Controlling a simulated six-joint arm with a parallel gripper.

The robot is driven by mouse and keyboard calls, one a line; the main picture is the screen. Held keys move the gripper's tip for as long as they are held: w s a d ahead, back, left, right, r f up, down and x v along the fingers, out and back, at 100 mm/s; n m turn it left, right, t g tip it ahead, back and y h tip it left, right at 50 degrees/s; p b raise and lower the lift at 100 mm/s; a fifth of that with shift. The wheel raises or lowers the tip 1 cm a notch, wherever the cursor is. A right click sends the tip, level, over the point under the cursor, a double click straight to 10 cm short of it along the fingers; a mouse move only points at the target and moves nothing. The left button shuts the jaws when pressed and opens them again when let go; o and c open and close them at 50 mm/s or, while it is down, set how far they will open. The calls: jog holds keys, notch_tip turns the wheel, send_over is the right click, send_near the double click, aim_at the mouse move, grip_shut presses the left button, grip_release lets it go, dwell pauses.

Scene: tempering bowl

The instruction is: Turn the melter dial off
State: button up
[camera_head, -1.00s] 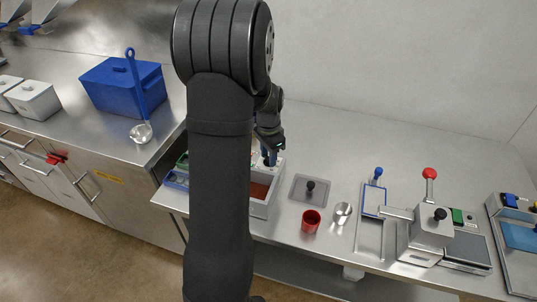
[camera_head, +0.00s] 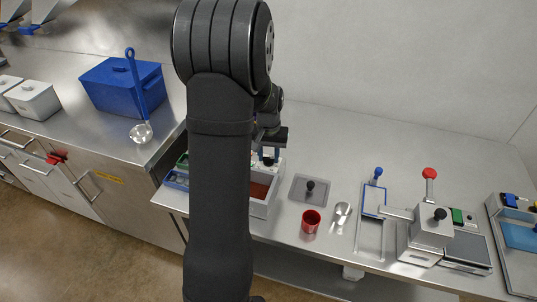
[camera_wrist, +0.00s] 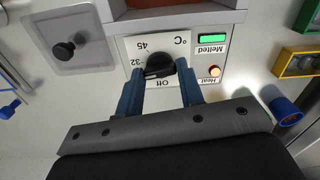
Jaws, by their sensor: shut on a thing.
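The melter (camera_head: 262,207) is a light box with a brown-red filled well, partly hidden behind my arm in the head view. Its black dial (camera_wrist: 158,66) shows in the wrist view on a white panel, with upside-down marks 45 °C, 32 and Off. My gripper (camera_wrist: 160,72) has its two blue fingers on either side of the dial, shut on it. The dial's exact pointing is hard to tell. The green Melted lamp (camera_wrist: 212,38) and a reddish Heat lamp (camera_wrist: 214,71) look lit. In the head view my gripper (camera_head: 270,158) is at the melter's back end.
A grey plate with a black knob (camera_head: 310,186) lies right of the melter. A red cup (camera_head: 311,221) and a metal scoop (camera_head: 342,211) stand near it. Green and blue bins (camera_head: 176,180) are left of the melter, partly behind my arm. The counter behind is clear.

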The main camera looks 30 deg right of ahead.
aim_at(269, 158)
jog(key=n, duration=0.4)
jog(key=shift+n, duration=0.3)
jog(key=n, duration=0.3)
jog(key=shift+n, duration=0.4)
jog(key=n, duration=0.4)
jog(key=shift+n, duration=1.8)
jog(key=o, duration=1)
notch_tip(269, 158, up, 18)
jog(key=shift+f, duration=0.25)
